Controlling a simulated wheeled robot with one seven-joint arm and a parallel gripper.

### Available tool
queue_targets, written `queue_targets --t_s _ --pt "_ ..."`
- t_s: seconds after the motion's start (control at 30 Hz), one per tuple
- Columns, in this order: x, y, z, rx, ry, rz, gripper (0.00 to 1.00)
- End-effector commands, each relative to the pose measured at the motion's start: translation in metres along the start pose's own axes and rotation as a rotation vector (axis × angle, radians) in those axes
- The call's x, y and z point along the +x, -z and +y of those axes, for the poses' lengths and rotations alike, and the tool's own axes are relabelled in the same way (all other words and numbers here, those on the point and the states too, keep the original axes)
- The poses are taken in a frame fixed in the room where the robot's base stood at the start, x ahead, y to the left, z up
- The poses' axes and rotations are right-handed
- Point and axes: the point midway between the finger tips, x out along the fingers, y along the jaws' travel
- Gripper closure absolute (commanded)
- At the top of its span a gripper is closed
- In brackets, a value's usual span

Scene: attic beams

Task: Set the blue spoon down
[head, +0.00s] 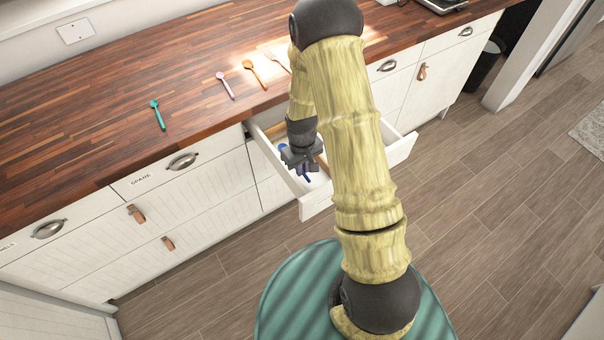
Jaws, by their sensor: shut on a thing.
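The blue spoon (307,178) shows as small blue parts on either side of my gripper (304,169). My gripper is shut on it, pointing down, in or just above the open drawer (317,203). The gripper and arm hide most of the spoon, and I cannot tell whether it touches the drawer's bottom.
On the wooden counter (110,95) lie a teal spoon (157,114), a pink spoon (225,86), an orange spoon (254,74) and a pale utensil (276,61). A drawer labelled SPARE (150,180) is shut. My arm hides part of the open drawer.

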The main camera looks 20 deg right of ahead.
Motion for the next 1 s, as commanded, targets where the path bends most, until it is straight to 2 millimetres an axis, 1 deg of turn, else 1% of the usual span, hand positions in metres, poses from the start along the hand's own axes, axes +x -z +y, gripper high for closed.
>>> queue_targets --t_s 0.17,0.27,0.4,0.5,0.87,0.9,0.93,1.0 --pt "0.003 0.0 0.0 0.0 0.001 -0.002 1.0" --pt "0.014 -0.001 0.0 0.0 0.001 -0.003 1.0" --pt "0.033 -0.001 -0.001 0.0 0.001 -0.005 1.0" --pt "0.041 0.0 0.0 0.0 0.0 -0.002 1.0" --pt "0.045 0.0 0.0 0.0 0.0 0.0 1.0" --pt "0.045 0.0 0.0 0.0 0.0 0.0 0.88" --pt "0.044 0.0 0.0 0.0 0.0 0.0 0.82" --pt "0.044 0.0 0.0 0.0 0.0 0.0 0.8"
